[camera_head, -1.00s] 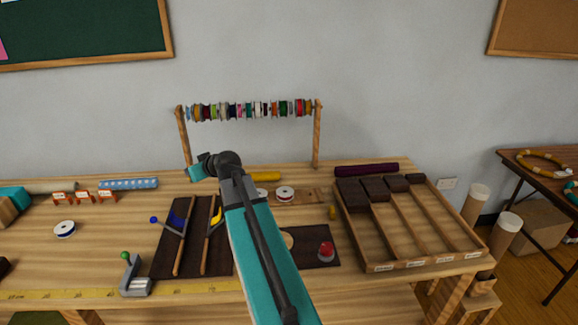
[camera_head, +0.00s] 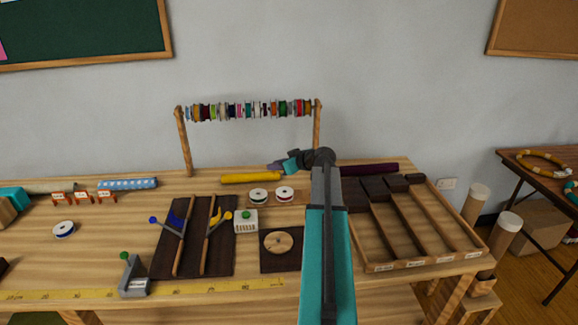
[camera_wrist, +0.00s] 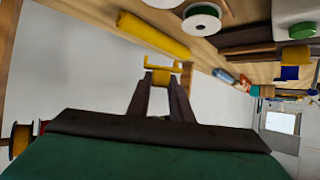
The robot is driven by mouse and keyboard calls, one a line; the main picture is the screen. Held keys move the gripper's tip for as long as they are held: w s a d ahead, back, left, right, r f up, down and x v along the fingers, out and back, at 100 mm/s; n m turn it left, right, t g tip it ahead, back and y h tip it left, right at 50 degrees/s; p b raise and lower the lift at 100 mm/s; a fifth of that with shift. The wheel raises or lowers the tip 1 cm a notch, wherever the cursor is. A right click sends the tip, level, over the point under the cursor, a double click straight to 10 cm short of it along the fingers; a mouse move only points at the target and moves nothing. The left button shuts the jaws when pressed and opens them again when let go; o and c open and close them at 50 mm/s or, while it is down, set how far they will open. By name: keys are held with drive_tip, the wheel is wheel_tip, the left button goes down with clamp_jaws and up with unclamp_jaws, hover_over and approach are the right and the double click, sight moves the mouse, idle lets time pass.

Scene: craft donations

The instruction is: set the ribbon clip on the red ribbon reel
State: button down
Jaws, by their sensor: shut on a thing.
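My gripper (camera_wrist: 160,88) is shut on a small yellow clip (camera_wrist: 160,72), which I take to be the ribbon clip; it stands out beyond the fingertips. In the head view my gripper (camera_head: 277,167) is in the air above the back of the bench, left of my wrist. A white-flanged reel with red ribbon (camera_head: 285,193) lies flat on the bench below and in front of it. A similar reel with green ribbon (camera_head: 258,195) lies just to its left and shows in the wrist view (camera_wrist: 201,20). The clip is apart from both reels.
A rack of colourful spools (camera_head: 250,108) stands behind, with some red ones at its right end. A yellow roll (camera_head: 249,178) lies left of the gripper. A divided wooden tray (camera_head: 428,258) is at right. My arm hides part of the bench beside a wooden disc (camera_head: 278,242).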

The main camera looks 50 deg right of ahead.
drive_tip(key=s+d, duration=0.2)
drive_tip(key=d, duration=0.1)
drive_tip(key=shift+s+d+f, duration=0.25)
drive_tip(key=shift+s+d, duration=0.05)
drive_tip(key=shift+s, duration=0.1)
drive_tip(key=shift+f, duration=0.25)
hover_over(289, 190)
drive_tip(key=shift+w+f, duration=0.2)
drive_tip(key=shift+f, duration=2.85)
drive_tip(key=shift+f+b, duration=0.95)
drive_tip(key=shift+b, duration=0.25)
drive_tip(key=c, duration=1.5)
unclamp_jaws()
